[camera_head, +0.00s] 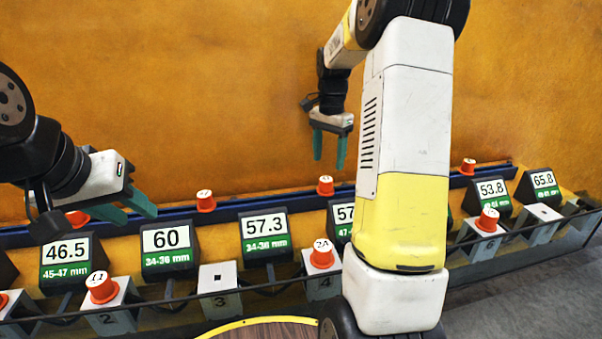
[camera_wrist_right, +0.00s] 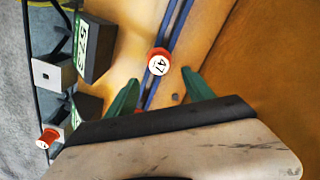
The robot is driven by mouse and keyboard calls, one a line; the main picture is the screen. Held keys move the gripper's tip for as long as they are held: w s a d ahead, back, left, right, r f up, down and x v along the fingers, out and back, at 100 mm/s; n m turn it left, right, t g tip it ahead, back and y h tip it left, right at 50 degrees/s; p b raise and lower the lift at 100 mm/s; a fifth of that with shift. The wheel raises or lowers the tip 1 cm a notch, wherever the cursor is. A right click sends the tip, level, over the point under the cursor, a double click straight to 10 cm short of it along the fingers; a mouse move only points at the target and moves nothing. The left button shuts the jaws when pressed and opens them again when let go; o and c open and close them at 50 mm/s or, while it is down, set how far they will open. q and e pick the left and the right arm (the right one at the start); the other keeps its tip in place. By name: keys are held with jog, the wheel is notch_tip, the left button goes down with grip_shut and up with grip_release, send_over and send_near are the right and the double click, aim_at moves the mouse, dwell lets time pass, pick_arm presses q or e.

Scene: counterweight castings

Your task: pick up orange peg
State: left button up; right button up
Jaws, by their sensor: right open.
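Several orange pegs with white numbered tops are in the head view. One peg (camera_head: 325,186) stands on the back ledge, just below my right gripper (camera_head: 329,168). In the right wrist view this peg (camera_wrist_right: 158,62) reads 47 and lies ahead of the open green fingers (camera_wrist_right: 163,88), between their lines and not gripped. Other orange pegs stand on the ledge (camera_head: 205,201) and in white blocks (camera_head: 101,287), (camera_head: 322,254), (camera_head: 488,220). My left gripper (camera_head: 138,215) is open and empty at the left, above the ledge.
Dark display boxes (camera_head: 264,232) with green labels line the front of the ledge. A white block (camera_head: 219,290) marked 3 has an empty hole. A thin dark rail (camera_head: 262,297) runs along the front. A blue rail (camera_head: 265,198) runs behind. My right arm hides part of the row.

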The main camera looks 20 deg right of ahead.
aim_at(327, 178)
jog(key=shift+w+d+f, duration=0.1)
jog(key=shift+w+f, duration=0.15)
jog(key=shift+w, duration=0.1)
jog(key=shift+f, duration=0.3)
jog(key=f, duration=0.4)
jog(key=s+f, duration=0.1)
jog(key=f, duration=0.2)
jog(key=shift+a, duration=0.25)
jog(key=shift+c, duration=0.2)
jog(key=shift+w, duration=0.1)
grip_shut()
